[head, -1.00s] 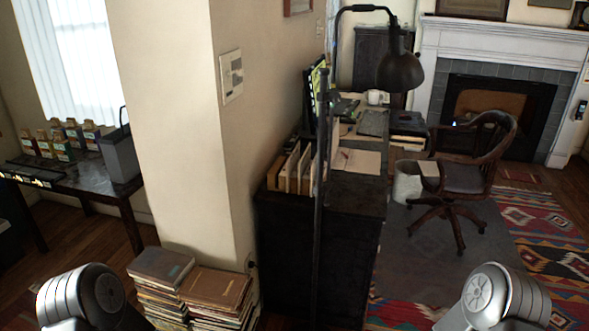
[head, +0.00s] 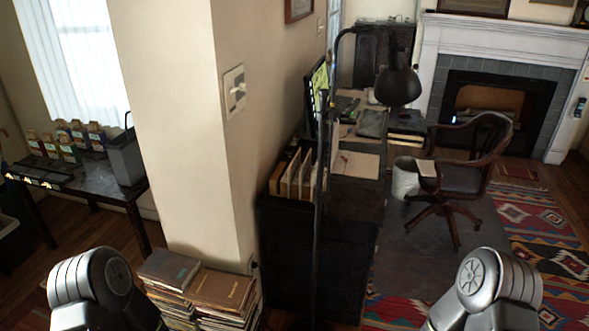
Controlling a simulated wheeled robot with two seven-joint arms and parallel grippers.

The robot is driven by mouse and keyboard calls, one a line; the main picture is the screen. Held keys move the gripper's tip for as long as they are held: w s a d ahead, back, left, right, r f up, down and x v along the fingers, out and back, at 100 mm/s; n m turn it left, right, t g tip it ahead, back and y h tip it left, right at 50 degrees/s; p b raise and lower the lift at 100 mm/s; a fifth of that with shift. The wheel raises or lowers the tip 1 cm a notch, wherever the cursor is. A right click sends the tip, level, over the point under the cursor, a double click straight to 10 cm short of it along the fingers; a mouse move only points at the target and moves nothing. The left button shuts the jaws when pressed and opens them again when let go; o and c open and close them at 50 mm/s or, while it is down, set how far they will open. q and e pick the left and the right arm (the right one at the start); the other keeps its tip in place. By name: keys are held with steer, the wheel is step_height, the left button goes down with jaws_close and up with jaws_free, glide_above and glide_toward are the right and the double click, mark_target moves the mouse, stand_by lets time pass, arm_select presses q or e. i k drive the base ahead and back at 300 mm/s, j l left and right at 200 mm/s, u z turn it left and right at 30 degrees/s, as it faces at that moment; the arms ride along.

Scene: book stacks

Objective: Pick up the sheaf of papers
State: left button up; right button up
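A small pale sheet or pad (head: 427,168) shows beside the wooden chair, above a light waste bin (head: 405,180). I cannot tell which of these is the sheaf of papers. Neither of my grippers is in view; only links of my two arms show at the lower left and lower right, well short of the desk.
Two book stacks (head: 220,290) stand on the floor against the wall corner. A black floor lamp (head: 398,87) rises in front of the desk. A wooden swivel chair (head: 470,180) stands right of it. Bare floor and a patterned rug (head: 545,225) lie at the right.

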mark_target(293, 168)
steer(key=z, duration=0.25)
steer(key=i+l+z, duration=0.15)
steer(key=l, duration=0.35)
steer(key=i+l+z, duration=0.2)
steer(key=i+l, duration=0.15)
steer(key=i+l+z, duration=0.15)
steer(key=i+l, duration=0.15)
steer(key=l, duration=0.25)
steer(key=i+l+z, duration=0.15)
steer(key=i+z, duration=0.15)
steer(key=i, duration=0.25)
steer(key=i+z, duration=0.25)
steer(key=i, duration=0.3)
steer(key=i+u, duration=0.35)
steer(key=i+l+u, duration=0.3)
steer(key=i, duration=0.25)
steer(key=i+j+u, duration=0.2)
steer(key=u, duration=0.25)
steer(key=i+u, duration=0.95)
steer(key=k+l+u, duration=0.15)
steer(key=k, duration=0.2)
steer(key=i+j, duration=0.15)
